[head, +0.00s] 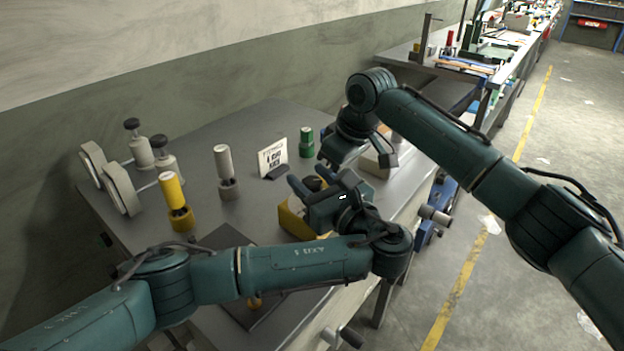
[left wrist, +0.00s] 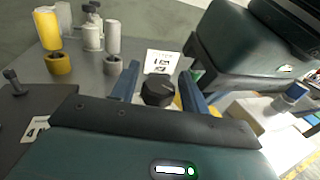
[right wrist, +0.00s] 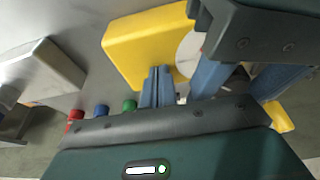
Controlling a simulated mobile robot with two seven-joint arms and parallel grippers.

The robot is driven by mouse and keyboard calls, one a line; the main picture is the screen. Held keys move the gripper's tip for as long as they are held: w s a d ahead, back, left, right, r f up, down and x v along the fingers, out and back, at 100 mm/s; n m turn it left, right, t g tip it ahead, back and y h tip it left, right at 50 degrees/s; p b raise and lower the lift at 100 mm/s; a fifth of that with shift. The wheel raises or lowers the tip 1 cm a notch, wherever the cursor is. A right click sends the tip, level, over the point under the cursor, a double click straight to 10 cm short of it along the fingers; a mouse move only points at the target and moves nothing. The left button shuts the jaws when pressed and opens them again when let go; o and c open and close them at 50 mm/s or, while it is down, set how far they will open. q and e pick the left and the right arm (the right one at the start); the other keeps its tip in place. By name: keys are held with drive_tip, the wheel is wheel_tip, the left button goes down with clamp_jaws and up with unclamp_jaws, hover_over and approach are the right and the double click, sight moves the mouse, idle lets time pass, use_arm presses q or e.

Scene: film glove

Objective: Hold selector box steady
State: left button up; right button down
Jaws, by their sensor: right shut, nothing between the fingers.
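The yellow selector box (head: 291,222) stands on the grey table, partly hidden behind my left gripper (head: 314,186). In the left wrist view its black knob (left wrist: 158,91) shows between the two blue fingers of my left gripper (left wrist: 158,85), with gaps on both sides. The left fingers are apart. In the right wrist view the yellow box (right wrist: 140,45) and its pale dial (right wrist: 188,52) show beside the left gripper. My right gripper (right wrist: 156,88) has its fingers together and empty, in front of the yellow box; whether they touch it I cannot tell.
A dark mat (head: 226,240) lies at left. A pale box (head: 372,160) sits beyond the grippers. Red, blue and green caps (right wrist: 102,110) show nearby.

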use_arm(q)
drive_tip(key=shift+o, duration=0.8)
drive_tip(key=shift+f, duration=0.15)
drive_tip(key=shift+d+r+m+t+h, duration=0.1)
drive_tip(key=shift+r+m+t+h, duration=0.1)
drive_tip(key=shift+m+t+h, duration=0.2)
drive_tip(key=m+t+h, duration=0.1)
drive_tip(key=h, duration=0.1)
drive_tip(key=m+h, duration=0.1)
drive_tip(key=shift+a+f+m+t+h, duration=0.15)
drive_tip(key=shift+a+m+t+h, duration=0.05)
drive_tip(key=shift+m+t+h, duration=0.2)
drive_tip(key=m+h, duration=0.3)
drive_tip(key=h, duration=0.1)
drive_tip(key=m+h, duration=0.2)
drive_tip(key=h, duration=0.3)
drive_tip(key=shift+m+t, duration=0.4)
drive_tip(key=s+a, duration=0.2)
drive_tip(key=s, duration=0.9)
drive_tip(key=shift+s, duration=0.4)
drive_tip(key=shift+d+f, duration=0.1)
